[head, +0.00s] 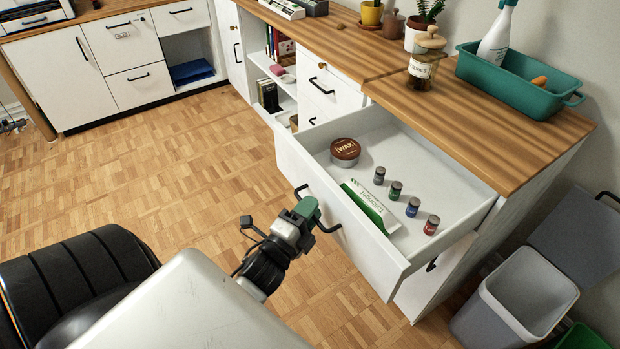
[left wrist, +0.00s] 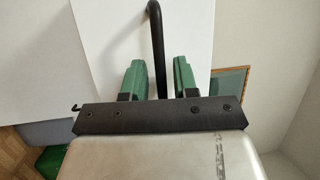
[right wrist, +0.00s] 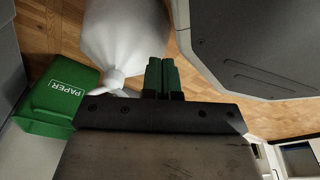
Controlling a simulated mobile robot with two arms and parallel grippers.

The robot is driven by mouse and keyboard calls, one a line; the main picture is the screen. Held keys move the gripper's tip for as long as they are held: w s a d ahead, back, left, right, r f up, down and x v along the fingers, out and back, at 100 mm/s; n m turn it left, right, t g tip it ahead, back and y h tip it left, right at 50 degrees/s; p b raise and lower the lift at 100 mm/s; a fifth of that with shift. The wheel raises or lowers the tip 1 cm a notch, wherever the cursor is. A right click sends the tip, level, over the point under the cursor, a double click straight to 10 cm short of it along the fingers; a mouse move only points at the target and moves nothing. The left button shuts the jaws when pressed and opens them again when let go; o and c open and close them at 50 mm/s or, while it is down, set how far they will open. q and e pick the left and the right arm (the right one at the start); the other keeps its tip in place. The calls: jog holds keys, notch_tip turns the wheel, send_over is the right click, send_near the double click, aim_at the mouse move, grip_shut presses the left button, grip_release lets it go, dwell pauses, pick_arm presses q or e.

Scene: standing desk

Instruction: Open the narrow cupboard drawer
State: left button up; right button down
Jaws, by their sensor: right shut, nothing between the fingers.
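A white drawer (head: 345,232) of the cupboard at the right end of the desk is pulled well out. Its black handle (head: 318,215) is on the front panel. My left gripper (head: 306,212) is at this handle. In the left wrist view the handle bar (left wrist: 157,45) lies between the two green fingers (left wrist: 158,78), with a small gap on each side, so the gripper is open around it. In the right wrist view my right gripper (right wrist: 162,78) is shut and empty, away from the drawer.
The drawer holds a wax tin (head: 345,152), several small bottles (head: 395,190) and a green-and-white box (head: 372,206). A grey bin (head: 515,303) stands right of the cupboard. A green paper bin (right wrist: 58,95) and white bag (right wrist: 125,35) are near my right gripper. The parquet floor (head: 150,170) is clear.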

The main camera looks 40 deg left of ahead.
pick_arm(q)
jog(key=shift+o, duration=0.3)
jog(key=shift+s, duration=0.1)
